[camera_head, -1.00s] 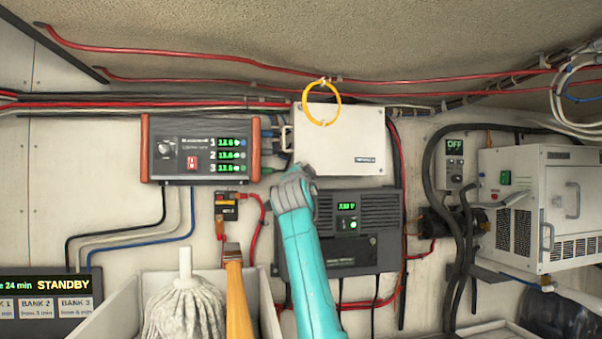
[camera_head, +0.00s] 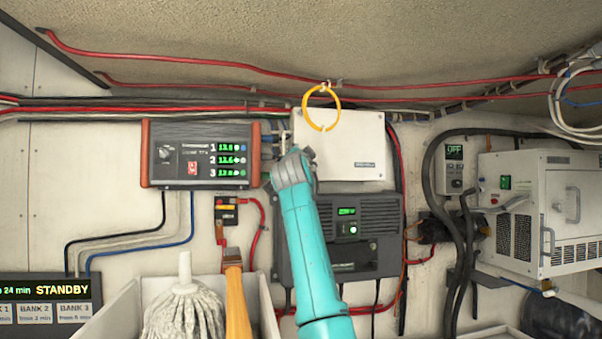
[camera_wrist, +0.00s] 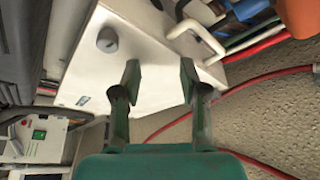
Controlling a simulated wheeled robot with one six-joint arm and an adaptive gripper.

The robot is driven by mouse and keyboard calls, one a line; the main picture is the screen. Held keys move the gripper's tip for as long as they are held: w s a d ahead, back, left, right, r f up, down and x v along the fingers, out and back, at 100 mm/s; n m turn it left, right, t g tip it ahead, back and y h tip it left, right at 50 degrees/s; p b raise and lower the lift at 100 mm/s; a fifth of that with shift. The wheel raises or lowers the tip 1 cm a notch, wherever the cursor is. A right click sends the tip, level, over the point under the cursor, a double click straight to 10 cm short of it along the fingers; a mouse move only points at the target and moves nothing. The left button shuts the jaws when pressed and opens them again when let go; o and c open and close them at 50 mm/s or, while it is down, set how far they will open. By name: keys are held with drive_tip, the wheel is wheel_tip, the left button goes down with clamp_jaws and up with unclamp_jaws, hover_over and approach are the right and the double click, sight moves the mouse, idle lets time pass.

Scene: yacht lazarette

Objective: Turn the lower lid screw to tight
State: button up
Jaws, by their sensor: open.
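The white box (camera_head: 350,135) with a flat lid is on the wall, right of the orange-ended charger. In the wrist view its lid (camera_wrist: 145,45) fills the upper middle, with a round grey screw head (camera_wrist: 107,39) near one edge. Its slot angle is too small to read. In the head view my arm covers the lid's lower left part, and I cannot make out the screw there. My gripper (camera_wrist: 158,78) is open and empty, with its fingers apart over the lid and the screw beyond them to the upper left. In the head view my gripper (camera_head: 308,157) is at the box's lower left.
A yellow ring (camera_head: 321,107) hangs before the box's top left. A white handle (camera_wrist: 198,40) and cables are beside the box. A charger (camera_head: 200,153) is left, a dark grey unit (camera_head: 380,225) below. A mop (camera_head: 184,308) and brush (camera_head: 236,305) stand in front.

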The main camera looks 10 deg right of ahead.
sight(302, 139)
drive_tip(key=shift+w+r, duration=0.1)
drive_tip(key=shift+r, duration=2)
